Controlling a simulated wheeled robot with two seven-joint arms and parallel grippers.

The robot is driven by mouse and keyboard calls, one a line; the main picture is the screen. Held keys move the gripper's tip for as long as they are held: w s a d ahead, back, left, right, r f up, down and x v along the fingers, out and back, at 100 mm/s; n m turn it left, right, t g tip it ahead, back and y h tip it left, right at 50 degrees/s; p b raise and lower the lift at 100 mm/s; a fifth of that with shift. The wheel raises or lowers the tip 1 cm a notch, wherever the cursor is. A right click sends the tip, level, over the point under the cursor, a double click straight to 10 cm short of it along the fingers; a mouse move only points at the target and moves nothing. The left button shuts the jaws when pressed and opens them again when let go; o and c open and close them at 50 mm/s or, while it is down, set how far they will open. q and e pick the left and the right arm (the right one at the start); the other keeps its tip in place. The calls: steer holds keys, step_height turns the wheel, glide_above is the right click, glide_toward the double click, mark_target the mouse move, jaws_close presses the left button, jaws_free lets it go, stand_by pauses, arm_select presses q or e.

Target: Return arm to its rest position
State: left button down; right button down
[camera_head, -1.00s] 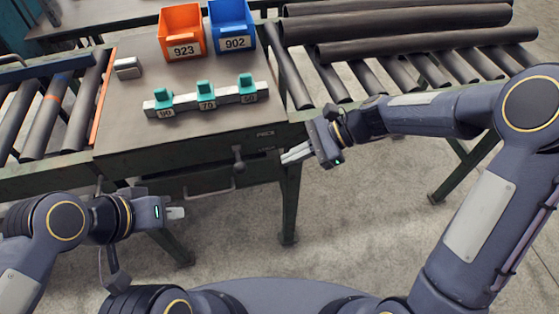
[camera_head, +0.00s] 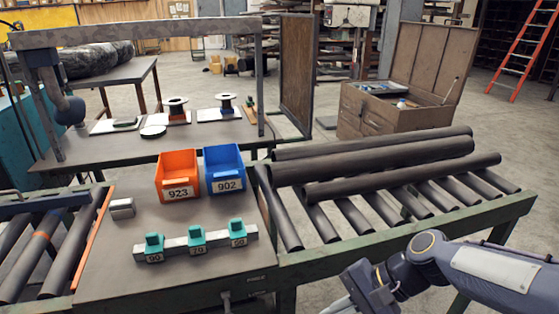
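My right gripper (camera_head: 340,304) is at the bottom edge of the head view, below the front edge of the workbench and right of it. Its fingers are mostly cut off by the frame, so I cannot tell whether they are open or shut. My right arm (camera_head: 490,272) comes in from the lower right. My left arm and gripper are out of view. No held object shows.
The workbench (camera_head: 100,265) carries an orange bin (camera_head: 177,177), a blue bin (camera_head: 225,172), a metal block (camera_head: 122,208) and a bar with green holders (camera_head: 196,236). Dark pipes (camera_head: 400,175) lie on the roller conveyor (camera_head: 430,232) at right. A second table stands behind.

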steer(key=s+d+r+n+t+h+p, duration=0.2)
steer(key=s+d+n+t+h, duration=0.3)
steer(key=s+d, duration=0.5)
steer(key=shift+s+d+r+n, duration=0.15)
steer(key=shift+s+r+n, duration=0.25)
steer(key=shift+s+n, duration=0.5)
steer(key=shift+w, duration=0.15)
